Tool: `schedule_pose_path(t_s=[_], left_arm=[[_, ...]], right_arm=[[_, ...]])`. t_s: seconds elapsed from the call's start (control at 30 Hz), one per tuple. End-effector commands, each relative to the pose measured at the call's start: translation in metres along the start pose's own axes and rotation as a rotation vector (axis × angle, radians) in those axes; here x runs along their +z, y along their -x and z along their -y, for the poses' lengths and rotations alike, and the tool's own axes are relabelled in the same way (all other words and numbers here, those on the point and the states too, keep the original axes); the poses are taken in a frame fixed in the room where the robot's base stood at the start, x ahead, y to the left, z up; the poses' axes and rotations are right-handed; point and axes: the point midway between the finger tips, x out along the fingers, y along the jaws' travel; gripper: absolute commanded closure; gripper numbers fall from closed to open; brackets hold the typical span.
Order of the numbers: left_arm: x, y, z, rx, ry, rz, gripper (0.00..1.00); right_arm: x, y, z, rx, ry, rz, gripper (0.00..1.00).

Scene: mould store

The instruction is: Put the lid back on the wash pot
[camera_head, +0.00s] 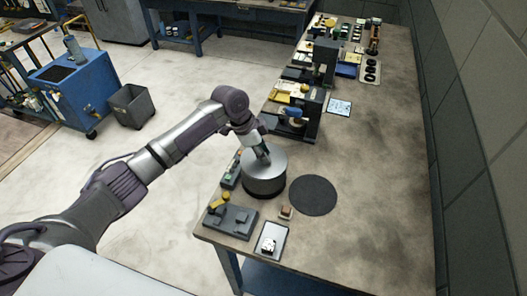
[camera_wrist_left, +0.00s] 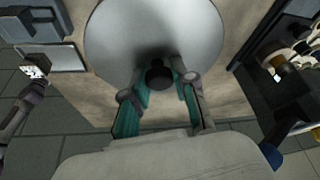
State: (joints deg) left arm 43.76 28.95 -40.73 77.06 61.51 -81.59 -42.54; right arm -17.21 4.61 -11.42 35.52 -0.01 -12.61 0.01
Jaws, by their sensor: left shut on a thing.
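The round grey metal lid (camera_head: 270,160) is at the top of the wash pot (camera_head: 265,189), a short metal drum near the left edge of the bench. My left gripper (camera_head: 262,154) is above it. In the left wrist view, my left gripper (camera_wrist_left: 160,82) is shut on the dark knob of the lid (camera_wrist_left: 150,30). The lid looks about level and lined up with the pot. I cannot tell whether it rests fully on the rim. In the wrist view the lid hides the pot. A dark jointed arm end shows at the left edge there, its jaws unclear.
A dark round mat (camera_head: 313,195) lies bare right of the pot. A block with a yellow handle (camera_head: 230,217), a small brown block (camera_head: 286,212) and a tray (camera_head: 271,239) lie in front. A press with a blue part (camera_head: 300,118) stands behind. The bench's right side is clear.

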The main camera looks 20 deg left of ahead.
Motion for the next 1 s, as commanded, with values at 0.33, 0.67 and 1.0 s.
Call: schedule_pose_path(t_s=[0.33,0.67,1.0], left_arm=[[-0.0001,-0.0002,0.0000,0.000,0.000,-0.001,1.00],[-0.0001,-0.0001,0.0000,0.000,0.000,-0.001,0.45],[0.0004,-0.0005,-0.0001,0.000,0.000,0.000,0.25]], right_arm=[[-0.0002,0.0024,-0.0003,0.000,0.000,0.000,0.60],[-0.0003,0.0024,-0.0002,0.000,0.001,0.000,0.60],[-0.0004,0.0023,-0.0001,0.000,0.001,0.000,0.60]])
